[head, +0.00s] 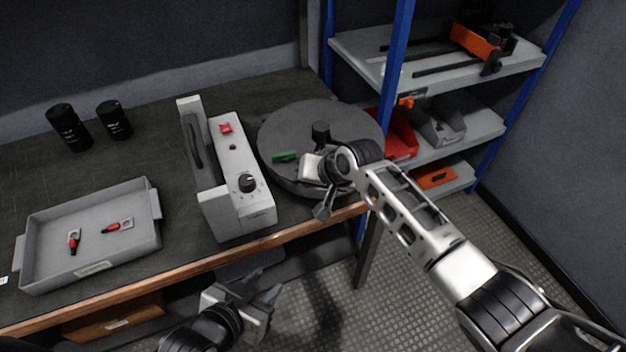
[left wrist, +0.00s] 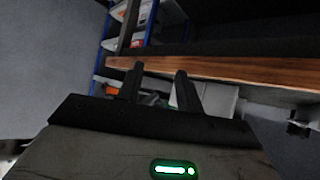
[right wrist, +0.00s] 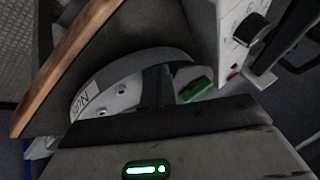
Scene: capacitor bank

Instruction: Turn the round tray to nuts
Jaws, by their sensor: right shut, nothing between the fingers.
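The round tray (head: 285,128) stands at the table's right front corner. Its grey top carries a dark knob (head: 320,131), and a green piece (head: 285,157) shows at its left part. The right wrist view shows the tray's curved wall (right wrist: 150,60), a partly readable white label (right wrist: 83,103) and small round metal parts inside. My right gripper (head: 323,212) is shut and empty, its fingers at the tray's front rim; contact is unclear. My left gripper (head: 271,287) is open and empty, low in front of the table edge; its parted fingers show in the left wrist view (left wrist: 158,85).
A grey device (head: 240,190) with a red switch and black knob stands just left of the tray. A grey bin (head: 150,215) with two red-handled parts lies farther left. Two black cans (head: 70,128) stand behind it. A blue-post shelf (head: 397,70) stands at right.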

